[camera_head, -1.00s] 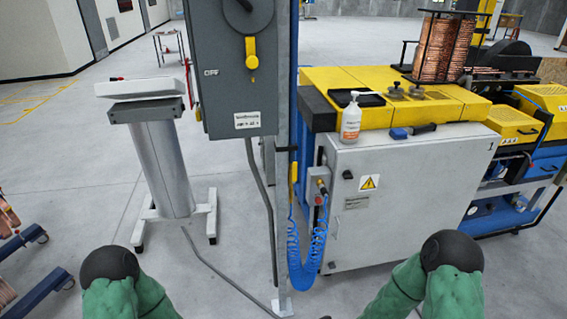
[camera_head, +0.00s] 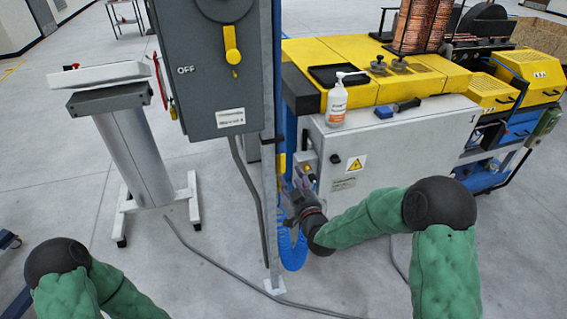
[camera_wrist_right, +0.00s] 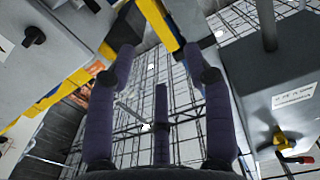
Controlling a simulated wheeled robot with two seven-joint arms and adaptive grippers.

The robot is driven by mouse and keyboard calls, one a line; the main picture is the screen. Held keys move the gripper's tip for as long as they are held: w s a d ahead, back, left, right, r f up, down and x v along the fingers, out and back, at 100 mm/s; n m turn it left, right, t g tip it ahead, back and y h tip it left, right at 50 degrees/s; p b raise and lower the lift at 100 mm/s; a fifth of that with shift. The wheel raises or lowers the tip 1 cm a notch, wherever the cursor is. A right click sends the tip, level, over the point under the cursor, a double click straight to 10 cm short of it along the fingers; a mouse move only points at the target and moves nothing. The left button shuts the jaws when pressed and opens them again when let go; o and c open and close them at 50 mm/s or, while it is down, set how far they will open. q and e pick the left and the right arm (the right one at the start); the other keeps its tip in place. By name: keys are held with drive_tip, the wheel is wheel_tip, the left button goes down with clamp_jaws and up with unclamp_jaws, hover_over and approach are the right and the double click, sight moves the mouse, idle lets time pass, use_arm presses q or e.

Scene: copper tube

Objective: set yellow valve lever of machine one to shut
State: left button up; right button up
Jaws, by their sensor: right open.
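The yellow valve lever (camera_head: 281,163) points roughly up and down on the blue pipe beside machine one (camera_head: 405,148), the light grey cabinet with yellow top covers. My right gripper (camera_head: 298,182) is just right of and below the lever, in front of the cabinet's left edge, and hides part of the fittings there. In the right wrist view its purple fingers are spread apart and empty. A yellow bar (camera_wrist_right: 157,22), seemingly the lever, shows beyond and between the fingertips, with blue beside it. My left gripper is out of view; only its arm shows.
A dark grey switch box (camera_head: 207,80) with a yellow handle hangs on a post left of the lever. A coiled blue hose (camera_head: 292,255) hangs below my right gripper.

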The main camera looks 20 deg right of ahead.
sight(282, 163)
drive_tip(key=w, duration=0.8)
drive_tip(key=shift+b, duration=0.3)
drive_tip(key=shift+w+a, duration=0.1)
clamp_jaws()
